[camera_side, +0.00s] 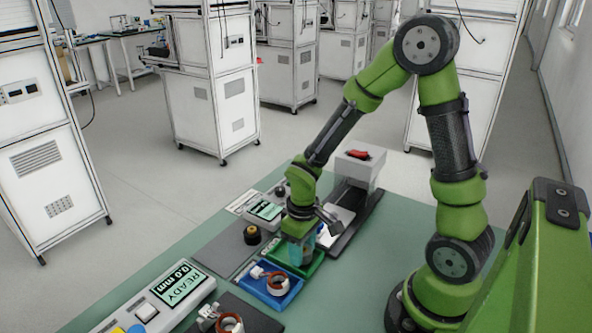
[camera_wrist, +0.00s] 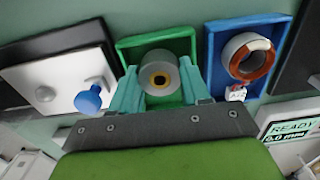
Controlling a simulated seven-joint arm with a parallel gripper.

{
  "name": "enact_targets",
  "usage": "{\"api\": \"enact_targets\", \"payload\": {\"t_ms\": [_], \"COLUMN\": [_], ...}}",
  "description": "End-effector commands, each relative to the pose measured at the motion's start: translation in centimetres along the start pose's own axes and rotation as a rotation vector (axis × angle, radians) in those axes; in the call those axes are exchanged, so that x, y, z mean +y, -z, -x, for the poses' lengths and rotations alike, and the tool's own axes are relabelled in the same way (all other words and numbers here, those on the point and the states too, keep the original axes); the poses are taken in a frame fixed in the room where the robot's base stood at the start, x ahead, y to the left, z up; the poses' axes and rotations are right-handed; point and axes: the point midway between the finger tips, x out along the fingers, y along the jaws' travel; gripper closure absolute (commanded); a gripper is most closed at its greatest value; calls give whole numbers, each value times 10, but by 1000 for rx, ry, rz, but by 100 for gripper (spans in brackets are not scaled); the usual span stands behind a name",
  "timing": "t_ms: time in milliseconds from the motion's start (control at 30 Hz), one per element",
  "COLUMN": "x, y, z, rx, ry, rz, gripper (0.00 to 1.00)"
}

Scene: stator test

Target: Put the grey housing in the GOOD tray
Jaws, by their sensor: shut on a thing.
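The grey housing (camera_wrist: 160,77), a short round cylinder with a dark centre and yellowish ring, sits between the two teal fingers of my gripper (camera_wrist: 159,70) in the wrist view. My gripper is shut on it. Behind it in that view is the green tray (camera_wrist: 127,48); I cannot tell whether the housing touches the tray's floor. In the side view my gripper (camera_side: 300,252) points down over the green tray (camera_side: 314,270), and its fingers largely hide the housing. No GOOD label is readable on the tray.
A blue tray (camera_side: 258,286) beside the green one holds a copper-wound ring (camera_side: 278,283). A READY display box (camera_side: 165,303) and a dark plate with another wound ring (camera_side: 229,323) are nearer. A black-and-yellow knob (camera_side: 252,235) and a white-and-black fixture (camera_side: 348,212) stand farther back.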

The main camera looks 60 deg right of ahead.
Motion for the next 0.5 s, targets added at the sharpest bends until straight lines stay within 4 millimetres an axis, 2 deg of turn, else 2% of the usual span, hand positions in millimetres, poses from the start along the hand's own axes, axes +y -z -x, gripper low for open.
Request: {"api": "enact_targets", "payload": {"t_ms": [467, 500], "x": [0, 0], "y": [0, 0], "z": [-6, -6], "rx": [0, 0], "ry": [0, 0], "rz": [0, 0], "gripper": [86, 49]}}
